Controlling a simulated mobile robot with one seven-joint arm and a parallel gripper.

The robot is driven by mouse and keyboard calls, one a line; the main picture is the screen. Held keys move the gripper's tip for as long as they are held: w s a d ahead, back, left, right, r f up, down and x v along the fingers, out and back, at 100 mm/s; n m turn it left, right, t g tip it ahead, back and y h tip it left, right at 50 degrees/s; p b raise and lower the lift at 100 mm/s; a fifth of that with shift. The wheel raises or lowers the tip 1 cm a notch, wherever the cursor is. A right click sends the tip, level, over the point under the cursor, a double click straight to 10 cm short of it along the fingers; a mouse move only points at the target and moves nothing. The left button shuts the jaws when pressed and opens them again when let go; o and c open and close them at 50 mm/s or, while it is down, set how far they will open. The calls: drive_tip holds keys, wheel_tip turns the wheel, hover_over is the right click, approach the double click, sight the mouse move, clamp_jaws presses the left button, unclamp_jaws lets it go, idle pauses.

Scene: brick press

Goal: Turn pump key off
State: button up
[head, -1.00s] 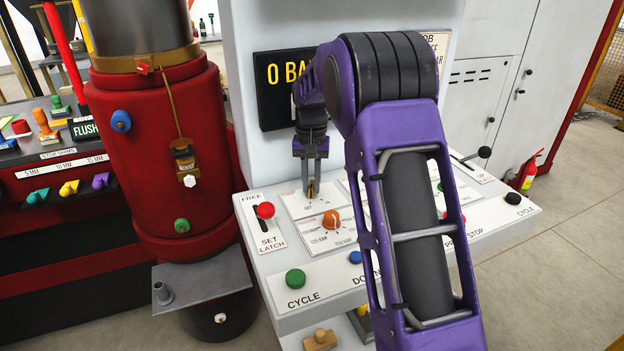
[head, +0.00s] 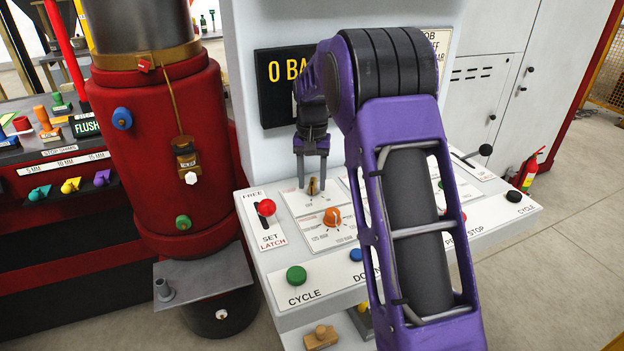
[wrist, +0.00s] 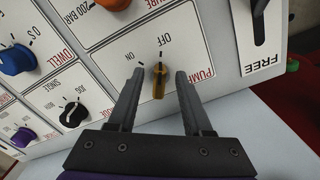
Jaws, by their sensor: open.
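The brass pump key (wrist: 158,88) sits on the pump panel (wrist: 190,62) in the wrist view, with OFF and ON printed beyond it. Its dark pointer end lines up with the OFF mark, and ON lies to the left. My gripper (wrist: 161,74) is open, with one finger on each side of the key and a visible gap on both sides. In the head view, my gripper (head: 312,181) reaches down over the back left of the console, with the small key (head: 313,187) between its fingers.
An orange knob (head: 332,217) stands just in front of the key, and a red-knobbed latch lever (head: 267,208) is to its left. A green CYCLE button (head: 296,276) and blue button (head: 356,255) are nearer the front. The purple arm hides part of the console's right side.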

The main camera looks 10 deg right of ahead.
sight(313, 184)
wheel_tip(313, 184, up, 17)
drive_tip(key=p, duration=0.1)
drive_tip(key=shift+r, duration=0.2)
idle(0.5)
